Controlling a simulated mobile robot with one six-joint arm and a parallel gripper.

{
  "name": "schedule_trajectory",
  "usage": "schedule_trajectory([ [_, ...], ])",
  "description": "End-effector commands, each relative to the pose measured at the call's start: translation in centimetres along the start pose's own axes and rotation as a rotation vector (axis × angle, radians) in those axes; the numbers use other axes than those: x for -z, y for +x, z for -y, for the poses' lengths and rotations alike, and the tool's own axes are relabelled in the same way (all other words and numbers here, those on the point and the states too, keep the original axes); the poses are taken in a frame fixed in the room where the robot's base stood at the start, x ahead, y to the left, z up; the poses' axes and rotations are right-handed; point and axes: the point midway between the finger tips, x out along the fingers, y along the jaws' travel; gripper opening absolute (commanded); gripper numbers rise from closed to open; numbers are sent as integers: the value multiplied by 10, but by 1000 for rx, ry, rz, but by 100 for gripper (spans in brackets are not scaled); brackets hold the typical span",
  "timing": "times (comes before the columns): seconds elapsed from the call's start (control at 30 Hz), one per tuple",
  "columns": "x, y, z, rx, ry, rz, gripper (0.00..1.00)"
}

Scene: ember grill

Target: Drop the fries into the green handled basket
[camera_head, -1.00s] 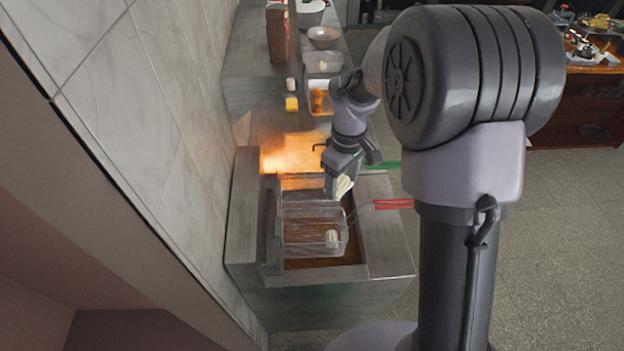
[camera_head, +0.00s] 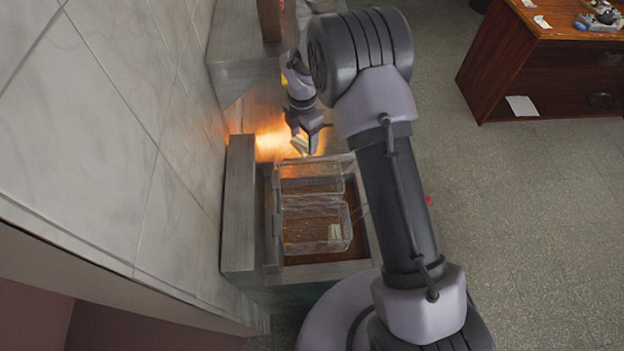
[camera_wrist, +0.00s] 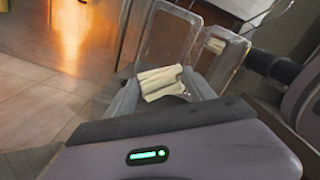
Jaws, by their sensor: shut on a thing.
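My gripper (camera_head: 306,147) is shut on a few pale fries (camera_wrist: 160,83). In the head view it holds them just beyond the far wire basket (camera_head: 312,185), at the fryer's far edge. The far basket looks empty and also shows in the wrist view (camera_wrist: 168,42), close past the fries. Its green handle shows only in the earlier frame; my arm hides it now. The near basket (camera_head: 318,246) holds a pale piece like a fry (camera_head: 334,231), and in the wrist view pale fries (camera_wrist: 215,46) lie in it.
Both baskets sit in the brown fryer well (camera_head: 316,272). A glowing orange surface (camera_head: 272,146) lies beside my gripper. A tiled wall (camera_head: 120,130) rises on the left. A red handle tip (camera_head: 428,200) shows past my arm. Open floor (camera_head: 520,230) lies to the right.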

Motion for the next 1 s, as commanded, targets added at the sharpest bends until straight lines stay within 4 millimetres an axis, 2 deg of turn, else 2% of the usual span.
schedule_trajectory([
  [0.03, 0, 13, 0, 1, 1, 0, 24],
  [0.2, 0, 39, 1, 1, 1, -1, 24],
  [0.47, 0, 41, 0, 0, 1, 0, 24],
  [0.5, 0, 41, 0, 0, 2, 0, 64],
  [0.6, 0, 41, 0, 0, 2, 0, 84],
  [0.63, 0, 41, 0, 0, 2, 0, 88],
  [0.9, 0, 41, 0, 0, 2, 0, 88],
  [1.0, 0, 32, 0, -1, 3, 0, 88],
])
